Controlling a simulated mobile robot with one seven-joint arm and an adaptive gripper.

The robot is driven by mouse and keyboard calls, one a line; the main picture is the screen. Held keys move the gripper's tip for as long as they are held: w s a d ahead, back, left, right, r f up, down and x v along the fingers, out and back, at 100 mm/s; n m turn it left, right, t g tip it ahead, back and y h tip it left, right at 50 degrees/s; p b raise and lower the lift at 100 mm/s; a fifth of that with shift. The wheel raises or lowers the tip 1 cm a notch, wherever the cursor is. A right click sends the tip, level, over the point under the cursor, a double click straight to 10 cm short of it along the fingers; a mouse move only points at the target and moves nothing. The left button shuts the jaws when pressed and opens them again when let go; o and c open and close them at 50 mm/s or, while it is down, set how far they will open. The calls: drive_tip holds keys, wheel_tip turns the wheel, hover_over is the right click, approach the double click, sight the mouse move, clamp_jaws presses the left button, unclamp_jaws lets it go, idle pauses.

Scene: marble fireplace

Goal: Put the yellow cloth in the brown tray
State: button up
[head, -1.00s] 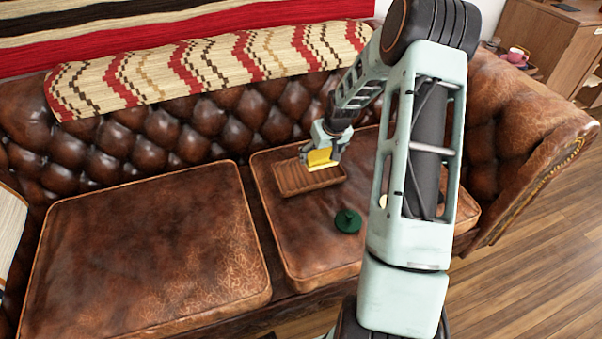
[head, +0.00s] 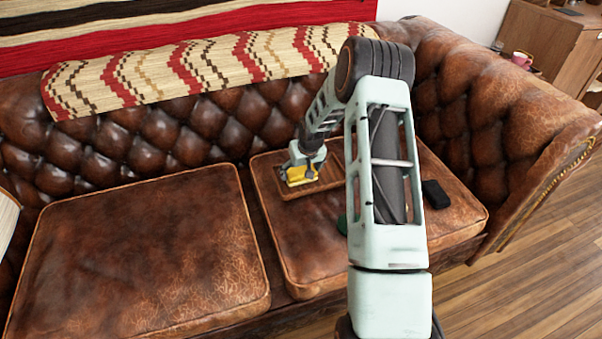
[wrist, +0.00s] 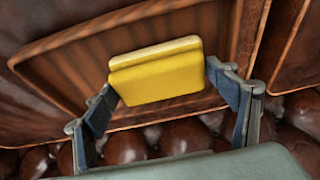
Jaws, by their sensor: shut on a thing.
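The yellow cloth (head: 300,174) is a small folded block, held between the fingers of my gripper (head: 300,172). In the wrist view the cloth (wrist: 156,72) sits between both fingertips of my gripper (wrist: 160,88), which is shut on it. The brown tray (head: 327,181) is a shallow ribbed wooden tray on the right seat cushion. In the head view the cloth is over the tray's left part. In the wrist view the tray (wrist: 75,72) lies behind the cloth. I cannot tell whether the cloth touches the tray.
The tray lies on the right cushion (head: 285,232) of a brown leather sofa. A black object (head: 435,194) lies to the right. A green object (head: 342,225) is mostly hidden by my arm. The left cushion (head: 140,250) is clear. The tufted backrest (head: 190,135) rises behind.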

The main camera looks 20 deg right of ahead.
drive_tip(key=o, duration=1)
drive_tip(key=shift+f, duration=0.1)
drive_tip(key=shift+p+v, duration=1.75)
drive_tip(key=shift+v, duration=4.4)
